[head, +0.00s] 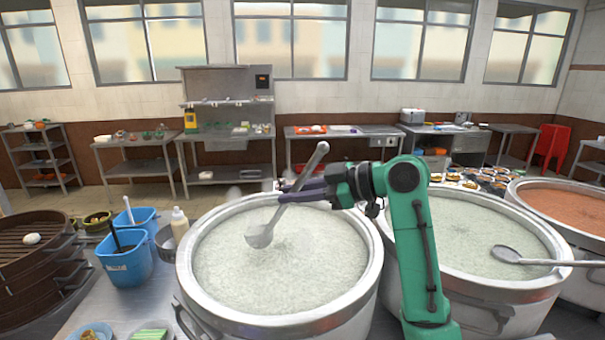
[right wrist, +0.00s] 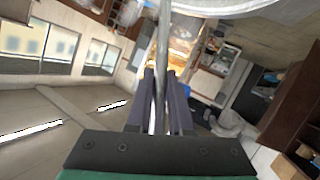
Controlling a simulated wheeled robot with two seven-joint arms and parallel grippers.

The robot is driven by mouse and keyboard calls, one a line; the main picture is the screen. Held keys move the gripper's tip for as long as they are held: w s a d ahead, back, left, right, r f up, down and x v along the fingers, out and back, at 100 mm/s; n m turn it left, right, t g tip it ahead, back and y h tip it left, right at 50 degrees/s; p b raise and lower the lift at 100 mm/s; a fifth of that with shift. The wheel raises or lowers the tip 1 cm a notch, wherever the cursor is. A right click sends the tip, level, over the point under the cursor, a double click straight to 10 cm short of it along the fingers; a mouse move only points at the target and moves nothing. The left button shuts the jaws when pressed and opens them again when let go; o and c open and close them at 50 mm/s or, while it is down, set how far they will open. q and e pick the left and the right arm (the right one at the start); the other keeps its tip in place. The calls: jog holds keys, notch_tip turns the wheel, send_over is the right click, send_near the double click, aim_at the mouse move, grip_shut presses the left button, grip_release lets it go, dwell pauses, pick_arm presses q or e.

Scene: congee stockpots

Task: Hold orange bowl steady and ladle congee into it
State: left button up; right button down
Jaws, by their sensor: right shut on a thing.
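My right gripper (head: 284,191) is shut on the handle of a steel ladle (head: 261,236), over the left congee pot (head: 187,279). The handle slants up to the right past the fingers, and the ladle's bowl hangs low over the pale congee (head: 281,277). I cannot tell whether the bowl touches the congee. In the right wrist view the handle (right wrist: 161,60) runs between the two dark fingers of the right gripper (right wrist: 163,75). I see no orange bowl in either view. My left gripper is out of view.
A second congee pot (head: 527,292) with a ladle (head: 507,254) across its rim stands at right, and a pot of reddish food (head: 565,207) beyond it. Blue containers (head: 125,266), a squeeze bottle (head: 180,224) and a steamer (head: 35,262) stand at left.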

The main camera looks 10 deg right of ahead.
pick_arm(q)
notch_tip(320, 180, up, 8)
jog(key=p, duration=0.6)
pick_arm(e)
jog(key=w, duration=0.1)
jog(key=w+a+g+h, duration=0.1)
jog(key=a+h, duration=0.1)
jog(key=shift+w+a+r+m+g, duration=0.15)
jog(key=shift+w+r+m+g, duration=0.15)
jog(key=shift+w, duration=0.1)
jog(key=shift+f, duration=0.75)
jog(key=shift+s+f, duration=0.2)
jog(key=shift+f, duration=0.5)
pick_arm(q)
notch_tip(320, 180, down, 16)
jog(key=b, duration=1.5)
pick_arm(e)
jog(key=s+d+f+n+t+y, duration=0.1)
jog(key=s+d+f+t+y, duration=0.1)
jog(key=s+d+f, duration=0.4)
notch_tip(320, 180, down, 3)
jog(key=shift+s+t+y, duration=0.3)
jog(key=shift+s+y, duration=0.2)
jog(key=shift+y, duration=0.3)
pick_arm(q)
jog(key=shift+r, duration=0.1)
pick_arm(e)
jog(key=shift+d+r, duration=0.1)
jog(key=shift+r, duration=0.05)
